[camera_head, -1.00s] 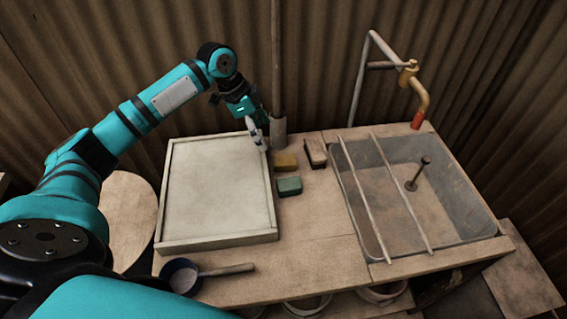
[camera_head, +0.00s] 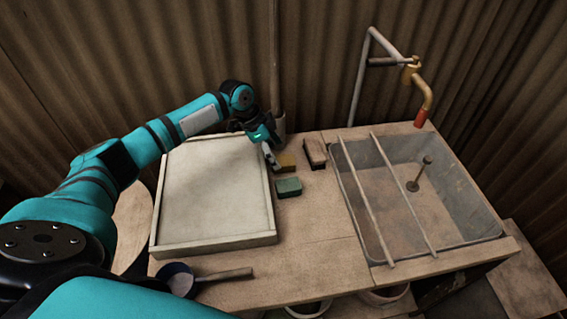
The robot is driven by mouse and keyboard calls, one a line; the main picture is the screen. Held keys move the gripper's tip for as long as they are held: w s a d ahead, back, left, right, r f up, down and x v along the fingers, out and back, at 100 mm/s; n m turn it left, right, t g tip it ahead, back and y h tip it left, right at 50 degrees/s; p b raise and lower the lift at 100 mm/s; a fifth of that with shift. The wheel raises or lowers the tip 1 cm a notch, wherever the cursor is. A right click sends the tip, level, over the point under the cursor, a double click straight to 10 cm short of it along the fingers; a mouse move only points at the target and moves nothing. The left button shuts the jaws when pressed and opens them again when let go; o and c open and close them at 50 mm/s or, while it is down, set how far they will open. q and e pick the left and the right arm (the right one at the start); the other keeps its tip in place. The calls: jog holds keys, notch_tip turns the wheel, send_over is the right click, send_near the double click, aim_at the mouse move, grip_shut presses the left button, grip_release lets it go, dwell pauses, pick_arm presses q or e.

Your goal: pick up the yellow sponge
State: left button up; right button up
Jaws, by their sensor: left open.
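The yellow sponge (camera_head: 289,161) lies on the wooden counter, just right of the tray's far right corner. My left gripper (camera_head: 272,160) reaches in from the left and is at the sponge's left side, pointing down. Its fingers cover part of the sponge. It is open, and I cannot tell whether a finger touches the sponge. My right gripper is not in view.
A green sponge (camera_head: 288,187) lies just in front of the yellow one, and a brush-like block (camera_head: 315,153) lies to its right. A rimmed tray (camera_head: 215,243) is on the left, a sink (camera_head: 462,200) with two rods on the right. A pan (camera_head: 178,279) lies in front. The middle front counter is clear.

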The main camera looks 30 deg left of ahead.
aim_at(282, 160)
pick_arm(q)
jog(key=x, duration=0.5)
jog(key=shift+w+d, duration=0.1)
jog(key=shift+w, duration=0.15)
jog(key=shift+c, duration=0.4)
jog(key=c, duration=1)
